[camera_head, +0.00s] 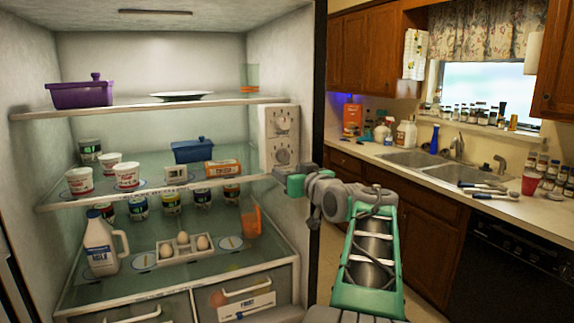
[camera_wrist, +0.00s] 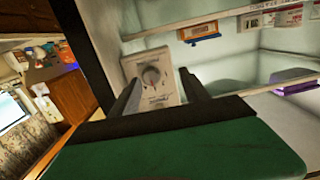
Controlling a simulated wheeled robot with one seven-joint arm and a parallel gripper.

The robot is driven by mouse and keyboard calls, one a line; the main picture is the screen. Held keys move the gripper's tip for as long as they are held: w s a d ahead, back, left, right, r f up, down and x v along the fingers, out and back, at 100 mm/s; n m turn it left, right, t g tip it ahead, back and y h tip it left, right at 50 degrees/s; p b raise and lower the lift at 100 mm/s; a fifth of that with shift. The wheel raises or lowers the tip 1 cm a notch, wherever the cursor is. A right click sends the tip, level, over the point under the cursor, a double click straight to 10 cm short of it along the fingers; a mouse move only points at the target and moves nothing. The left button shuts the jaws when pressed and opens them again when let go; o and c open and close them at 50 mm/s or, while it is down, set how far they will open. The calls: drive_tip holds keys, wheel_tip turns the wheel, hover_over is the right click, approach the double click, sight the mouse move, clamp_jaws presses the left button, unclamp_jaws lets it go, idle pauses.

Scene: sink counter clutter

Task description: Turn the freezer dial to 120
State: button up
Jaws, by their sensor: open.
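A pale control panel with two round dials is on the right inner wall of the open fridge. In the head view the upper dial (camera_head: 283,122) and lower dial (camera_head: 282,157) are both visible. The lettering is too small to tell which is the freezer dial. My gripper (camera_head: 280,173) is at the panel's lower right, near the lower dial. In the wrist view one dial (camera_wrist: 152,76) shows between the open fingers of my gripper (camera_wrist: 158,82), in front of the panel. The fingers look empty and apart from the dial. The other dial is not visible there.
Close to the panel are the glass shelf (camera_head: 150,190) with an orange box (camera_head: 222,168) and blue container (camera_head: 194,151). A purple pot (camera_head: 82,93) is on the upper shelf. A milk jug (camera_head: 100,243) and egg tray (camera_head: 187,248) stand below. The sink counter (camera_head: 400,158) is right.

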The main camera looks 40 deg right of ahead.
sight(285, 156)
drive_tip(key=shift+t+h, duration=0.3)
drive_tip(key=shift+t, duration=0.1)
drive_tip(key=w+d+p, duration=0.1)
drive_tip(key=w, duration=0.1)
drive_tip(key=w+d+r, duration=0.1)
drive_tip(key=w+d, duration=0.1)
drive_tip(key=w+d+p, duration=0.1)
drive_tip(key=w, duration=0.1)
drive_tip(key=shift+w+d+r+p, duration=0.15)
drive_tip(key=shift+r+p, duration=0.2)
drive_tip(key=shift+r, duration=0.05)
clamp_jaws()
